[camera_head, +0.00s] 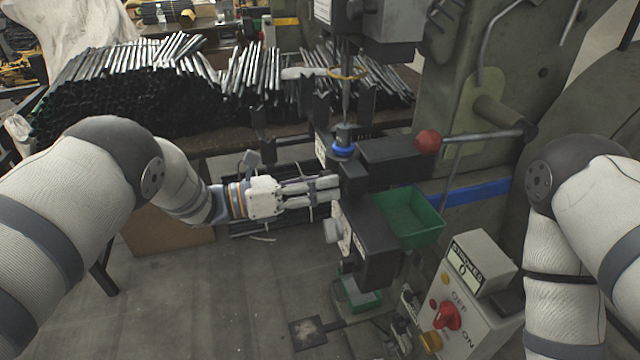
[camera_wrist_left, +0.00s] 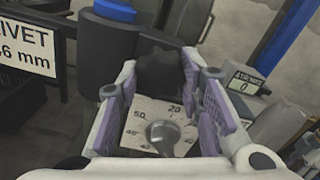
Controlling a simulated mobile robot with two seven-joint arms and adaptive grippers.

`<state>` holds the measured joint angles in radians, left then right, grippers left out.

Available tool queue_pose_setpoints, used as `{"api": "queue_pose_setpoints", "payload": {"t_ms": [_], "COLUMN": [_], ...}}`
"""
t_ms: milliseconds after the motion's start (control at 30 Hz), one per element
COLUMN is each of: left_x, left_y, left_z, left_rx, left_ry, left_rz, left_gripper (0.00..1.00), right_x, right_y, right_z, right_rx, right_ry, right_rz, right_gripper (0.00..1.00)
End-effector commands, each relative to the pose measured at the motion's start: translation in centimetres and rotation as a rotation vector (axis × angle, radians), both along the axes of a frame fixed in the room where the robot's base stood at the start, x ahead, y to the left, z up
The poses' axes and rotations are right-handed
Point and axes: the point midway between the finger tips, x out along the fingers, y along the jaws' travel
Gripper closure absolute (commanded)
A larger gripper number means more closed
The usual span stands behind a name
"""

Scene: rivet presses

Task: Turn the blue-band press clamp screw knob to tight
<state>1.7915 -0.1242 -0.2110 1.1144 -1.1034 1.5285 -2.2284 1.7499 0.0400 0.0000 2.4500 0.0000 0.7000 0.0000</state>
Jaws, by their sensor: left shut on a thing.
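The press with the blue band (camera_head: 475,192) stands at the centre right of the head view. My left gripper (camera_head: 328,187) reaches in from the left to the front of its black fixture. In the left wrist view, the fingers of my left gripper (camera_wrist_left: 168,75) stand either side of a dark knob (camera_wrist_left: 160,70), the clamp screw knob, and are shut on it. The fingers mostly hide this knob in the head view. Its tight or loose setting cannot be read. My right arm shows at the right edge; its gripper is out of the picture.
A dial with a grey pointer knob (camera_wrist_left: 163,135) lies just below the held knob. A green bin (camera_head: 408,217), a red ball lever (camera_head: 428,141) and a control box (camera_head: 468,300) are close by on the right. Metal tubes (camera_head: 130,95) are stacked behind. The floor at left is open.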

Motion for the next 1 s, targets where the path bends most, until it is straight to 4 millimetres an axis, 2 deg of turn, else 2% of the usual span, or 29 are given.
{"api": "queue_pose_setpoints", "payload": {"t_ms": [300,733,767,833,1000], "left_x": [0.06,0.07,0.07,0.07,0.04], "left_y": [-0.02,-0.01,-0.01,-0.01,-0.01], "left_z": [0.15,0.15,0.16,0.15,0.08], "left_rx": [0.02,0.022,0.022,0.023,0.022], "left_ry": [-0.07,-0.077,-0.077,-0.076,-0.075], "left_rz": [0.001,0.001,0.001,0.001,0.001], "left_gripper": [0.94,0.94,0.62,0.46,0.46], "right_x": [0.05,0.05,0.05,0.05,0.04], "right_y": [0.0,0.0,0.0,0.01,0.0], "right_z": [0.04,0.04,0.04,0.04,0.03], "right_rx": [0.0,0.0,0.0,0.0,0.0], "right_ry": [-0.002,-0.002,-0.002,-0.002,-0.002], "right_rz": [0.0,0.0,0.0,0.0,0.0], "right_gripper": [0.6,0.6,0.6,0.6,0.6]}}
